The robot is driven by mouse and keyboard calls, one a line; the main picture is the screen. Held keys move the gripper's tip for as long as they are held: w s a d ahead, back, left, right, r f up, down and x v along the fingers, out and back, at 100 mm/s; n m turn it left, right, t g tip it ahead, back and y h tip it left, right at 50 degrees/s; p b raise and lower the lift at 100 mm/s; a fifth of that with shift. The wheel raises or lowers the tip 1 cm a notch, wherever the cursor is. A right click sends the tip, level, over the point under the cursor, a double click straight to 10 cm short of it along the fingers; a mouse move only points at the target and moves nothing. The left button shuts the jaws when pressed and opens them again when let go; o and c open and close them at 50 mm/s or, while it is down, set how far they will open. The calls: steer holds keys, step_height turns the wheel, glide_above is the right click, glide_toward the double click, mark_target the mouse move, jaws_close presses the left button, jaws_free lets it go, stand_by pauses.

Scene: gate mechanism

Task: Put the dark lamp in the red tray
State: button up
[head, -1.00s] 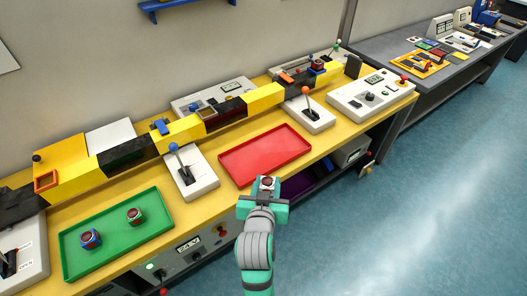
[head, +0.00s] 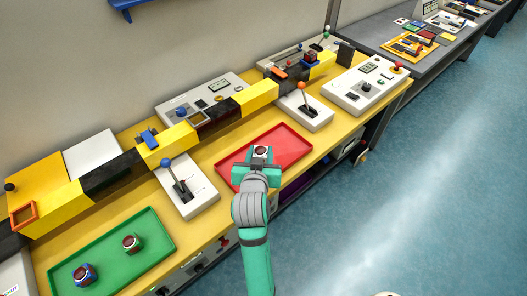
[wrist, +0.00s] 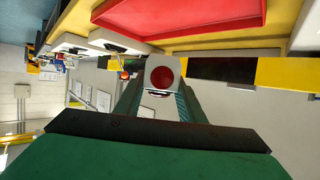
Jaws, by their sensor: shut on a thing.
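My gripper (head: 260,158) is shut on a lamp with a pale housing and a dark red, unlit-looking dome (head: 262,150). In the wrist view the held lamp (wrist: 162,74) sits between the fingertips. The red tray (head: 290,143) lies on the yellow bench and looks empty where visible. In the head view my gripper and the lamp overlap the tray's near-left part; their height above it is unclear. The tray also shows at the top of the wrist view (wrist: 180,14). Two other lamps, one with a blue housing (head: 85,274) and one with a pale housing (head: 131,243), stand in the green tray.
The green tray (head: 150,225) lies at the front left. A lever box with a blue knob (head: 185,190) stands left of the red tray, one with an orange knob (head: 304,110) behind it. A yellow and black beam (head: 180,135) runs along behind.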

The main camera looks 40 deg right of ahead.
mark_target(263, 147)
steer(key=x, duration=0.4)
steer(key=shift+d+f, duration=0.1)
steer(key=shift+d, duration=0.15)
steer(key=w+d+f, duration=0.2)
steer(key=f, duration=0.1)
steer(key=w+d+f, duration=0.1)
steer(key=f, duration=0.1)
steer(key=shift+w+d+f, duration=0.4)
steer(key=shift+w+f, duration=0.05)
steer(key=shift+f, duration=1.7)
steer(key=shift+f, duration=0.15)
steer(key=o, duration=1.1)
steer(key=shift+o, duration=0.2)
